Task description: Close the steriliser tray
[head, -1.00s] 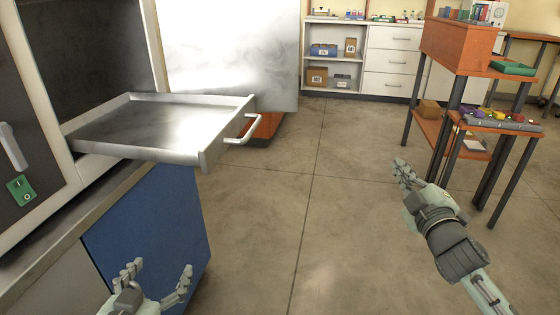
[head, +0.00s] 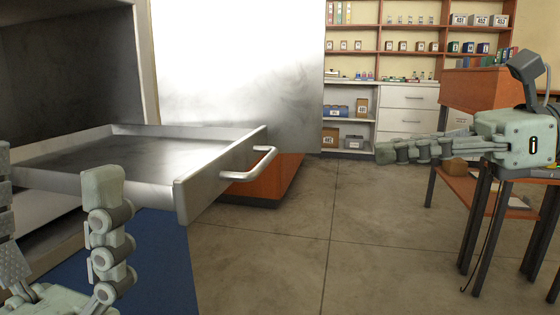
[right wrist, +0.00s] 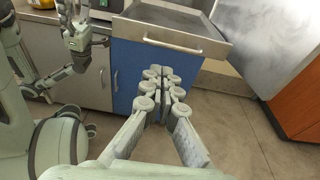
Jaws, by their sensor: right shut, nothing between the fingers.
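The steriliser tray (head: 215,181) is a shallow metal drawer, pulled out of the dark chamber at the left in the head view. Its bar handle (head: 255,165) is on its front edge. In the right wrist view the tray (right wrist: 165,35) shows above the blue panel, with its handle (right wrist: 173,46) facing me. My right gripper (head: 385,152) is shut and empty, to the right of the handle and apart from it. It also shows shut in the right wrist view (right wrist: 162,72). My left gripper (head: 55,215) is open at the lower left, in front of the tray, with nothing seen between its fingers.
A large metal door panel (head: 235,70) stands open behind the tray, above an orange cabinet (head: 265,183). A wooden stand (head: 480,95) is at the right. Shelves with boxes (head: 410,45) line the back. The floor (head: 300,255) between is clear.

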